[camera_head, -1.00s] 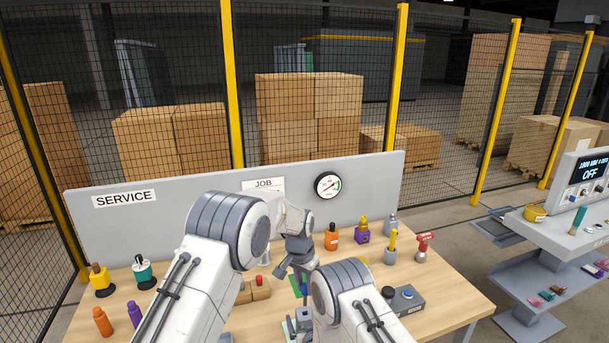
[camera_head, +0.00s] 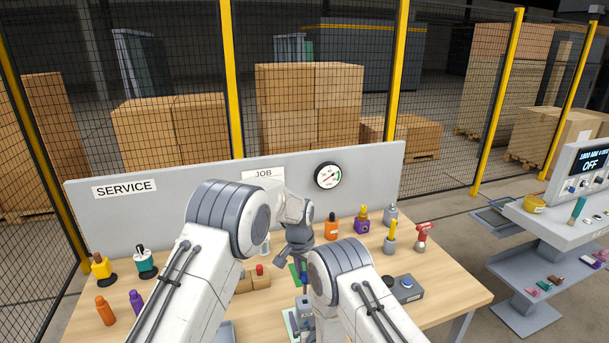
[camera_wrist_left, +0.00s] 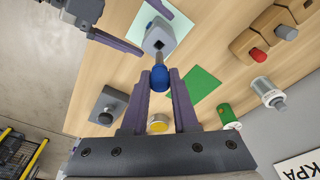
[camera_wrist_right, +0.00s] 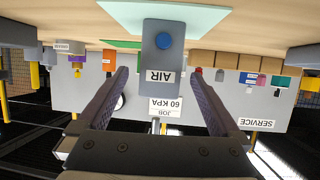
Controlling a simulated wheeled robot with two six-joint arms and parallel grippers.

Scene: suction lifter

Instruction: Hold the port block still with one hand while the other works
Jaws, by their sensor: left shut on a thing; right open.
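The port block (camera_wrist_right: 160,75) is a grey block with an "AIR" label and a blue disc on its face. It stands on a pale green mat (camera_wrist_right: 115,12) and also shows in the left wrist view (camera_wrist_left: 158,38). My left gripper (camera_wrist_left: 161,80) is shut on a blue, rounded handle (camera_wrist_left: 160,72) whose grey shaft points at the block. I cannot tell whether the shaft touches it. My right gripper (camera_wrist_right: 160,72) is open, with a finger on each side of the block and visible gaps. In the head view my right arm hides its fingers.
Wooden blocks with a red knob (camera_head: 260,270) lie left of the block. Bottles (camera_head: 332,229) and tools (camera_head: 422,236) stand at the back right. A grey panel with a gauge (camera_head: 328,176) closes the rear.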

